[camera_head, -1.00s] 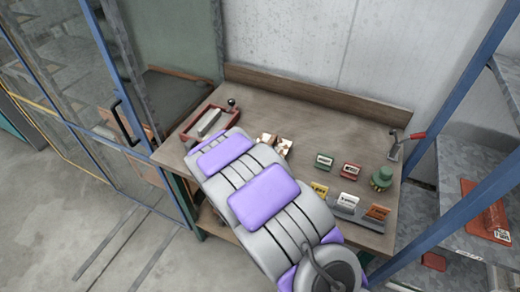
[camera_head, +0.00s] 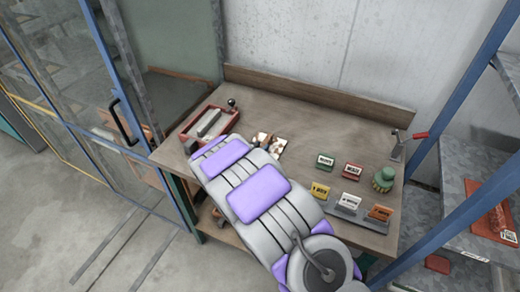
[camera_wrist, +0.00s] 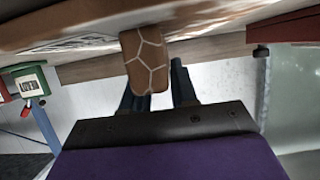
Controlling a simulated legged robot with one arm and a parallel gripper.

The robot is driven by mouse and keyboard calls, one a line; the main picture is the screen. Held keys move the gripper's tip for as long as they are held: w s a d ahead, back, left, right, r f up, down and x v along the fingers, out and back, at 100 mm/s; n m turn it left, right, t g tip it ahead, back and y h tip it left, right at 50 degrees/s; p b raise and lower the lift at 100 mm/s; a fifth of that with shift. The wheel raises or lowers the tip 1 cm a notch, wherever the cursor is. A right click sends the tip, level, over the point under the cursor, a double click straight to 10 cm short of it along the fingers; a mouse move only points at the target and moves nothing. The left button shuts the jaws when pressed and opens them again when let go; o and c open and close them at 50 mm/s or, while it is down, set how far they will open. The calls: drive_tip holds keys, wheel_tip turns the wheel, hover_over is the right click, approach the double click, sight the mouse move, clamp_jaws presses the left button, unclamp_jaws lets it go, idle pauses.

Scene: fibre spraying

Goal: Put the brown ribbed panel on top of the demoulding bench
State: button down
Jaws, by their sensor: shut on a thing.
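The wooden bench (camera_head: 310,118) stands against the wall in the head view, with a broad brown top. My gripper (camera_wrist: 157,88) shows its dark fingers in the wrist view, closed around a brown piece with a net of pale lines (camera_wrist: 146,58). This looks like the brown panel, but its ribs cannot be made out clearly. A brown and white patterned piece (camera_head: 270,145) shows beside the end of my arm, over the bench top, in the head view. My arm hides the gripper there. Whether the piece touches the bench top cannot be told.
A red-rimmed tray (camera_head: 213,122) is at the bench's left. Labelled blocks, including a green one (camera_head: 325,160), and a green stepped object (camera_head: 384,179) are at the right. A red-handled lever (camera_head: 408,141) is at the right edge. The bench's back middle is clear.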

drive_tip(key=c, duration=0.9)
unclamp_jaws()
drive_tip(key=p+v, duration=0.3)
drive_tip(key=v, duration=0.9)
